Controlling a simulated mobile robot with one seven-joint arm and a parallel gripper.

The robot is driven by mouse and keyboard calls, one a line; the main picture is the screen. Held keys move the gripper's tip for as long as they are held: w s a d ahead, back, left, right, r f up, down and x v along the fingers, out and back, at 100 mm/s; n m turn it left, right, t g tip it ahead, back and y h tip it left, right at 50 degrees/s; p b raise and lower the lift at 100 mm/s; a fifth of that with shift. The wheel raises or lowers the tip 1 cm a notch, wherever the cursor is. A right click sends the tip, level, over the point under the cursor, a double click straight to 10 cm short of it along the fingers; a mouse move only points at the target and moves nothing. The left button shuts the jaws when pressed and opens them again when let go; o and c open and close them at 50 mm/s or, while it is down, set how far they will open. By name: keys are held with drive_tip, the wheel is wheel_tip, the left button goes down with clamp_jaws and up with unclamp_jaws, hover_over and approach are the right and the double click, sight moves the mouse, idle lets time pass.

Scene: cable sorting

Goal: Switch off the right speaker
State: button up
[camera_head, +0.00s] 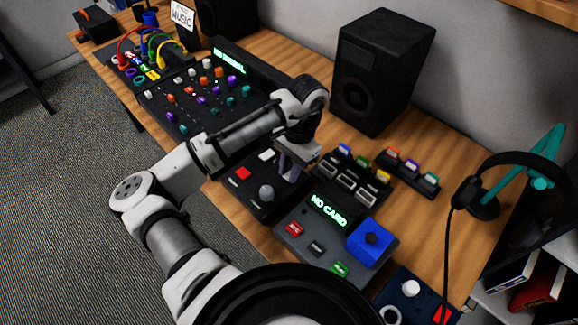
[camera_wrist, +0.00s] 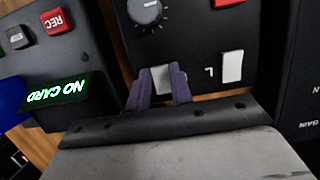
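The right speaker (camera_head: 380,70) is a black box standing at the back of the desk. A dark control box (camera_head: 250,191) carries a red button (camera_head: 243,173), a grey knob (camera_head: 266,192) and white switches. My gripper (camera_head: 292,166) points down at this box's right end. In the wrist view the two purple fingers of my gripper (camera_wrist: 160,82) stand apart, one on each side of a white switch (camera_wrist: 161,77). Whether they touch it cannot be seen. Any label by that switch is hidden. Another white switch (camera_wrist: 232,66), marked L, lies beside it, outside the fingers.
A recorder box (camera_head: 288,222) reading NO CARD, with a blue block (camera_head: 371,243) on it, sits close to the gripper. Card holders (camera_head: 352,180) stand to the right. A mixer (camera_head: 190,112) lies at the left, and a headset stand (camera_head: 484,203) at the right.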

drive_tip(key=o, duration=0.5)
drive_tip(key=shift+c, duration=0.2)
drive_tip(key=v, duration=1.4)
